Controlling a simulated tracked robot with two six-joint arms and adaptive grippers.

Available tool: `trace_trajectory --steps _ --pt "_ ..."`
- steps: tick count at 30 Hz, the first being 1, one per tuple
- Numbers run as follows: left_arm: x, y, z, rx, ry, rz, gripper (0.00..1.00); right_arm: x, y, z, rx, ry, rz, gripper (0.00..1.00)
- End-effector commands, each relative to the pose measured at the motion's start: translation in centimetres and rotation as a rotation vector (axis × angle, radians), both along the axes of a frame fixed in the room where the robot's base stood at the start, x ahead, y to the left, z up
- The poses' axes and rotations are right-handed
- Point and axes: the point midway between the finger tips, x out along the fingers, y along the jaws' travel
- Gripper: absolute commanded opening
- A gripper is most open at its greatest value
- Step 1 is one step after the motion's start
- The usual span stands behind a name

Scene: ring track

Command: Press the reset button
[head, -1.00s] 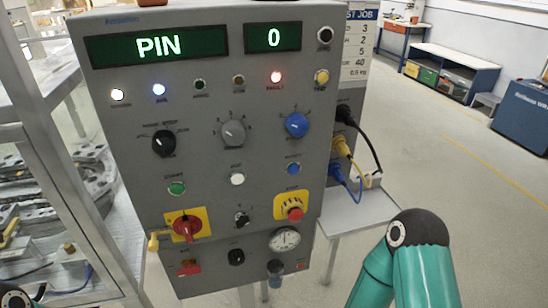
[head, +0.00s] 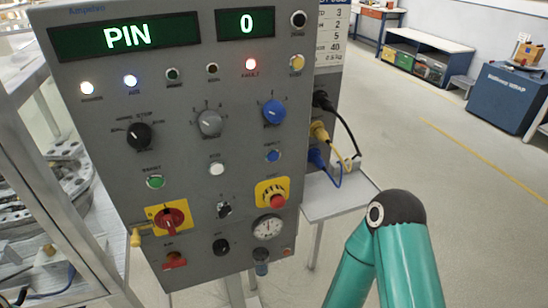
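A grey control panel (head: 185,95) stands upright in front of me in the head view. Its blue push button (head: 272,156) sits right of centre, below the blue knob (head: 273,112); the small label above it is too blurred to read surely. A white button (head: 216,169) and a green button (head: 155,182) are in the same row to its left. The displays read "PIN" (head: 128,36) and "0" (head: 246,23). The red fault lamp (head: 251,64) is lit. Neither gripper is in view; only a teal link of my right arm shows at lower right, apart from the panel.
A red mushroom button on a yellow plate (head: 272,193) and a red rotary switch (head: 172,218) sit low on the panel. Cables (head: 345,150) plug into its right side above a small grey shelf (head: 340,198). A metal-framed rack (head: 45,200) stands left. Open floor lies right.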

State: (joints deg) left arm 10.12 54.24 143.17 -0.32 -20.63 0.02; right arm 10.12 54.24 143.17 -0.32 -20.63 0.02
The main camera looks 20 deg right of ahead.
Motion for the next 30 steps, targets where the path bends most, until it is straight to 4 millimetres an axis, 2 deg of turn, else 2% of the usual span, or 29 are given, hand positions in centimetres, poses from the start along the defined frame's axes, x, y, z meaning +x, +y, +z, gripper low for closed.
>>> trace_trajectory --steps 1,6,30 --pt "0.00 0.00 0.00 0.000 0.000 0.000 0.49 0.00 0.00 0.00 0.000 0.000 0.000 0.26" --pt "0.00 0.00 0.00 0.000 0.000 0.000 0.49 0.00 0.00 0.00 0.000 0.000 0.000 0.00" --pt "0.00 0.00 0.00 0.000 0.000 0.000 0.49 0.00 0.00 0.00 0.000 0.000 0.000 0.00"
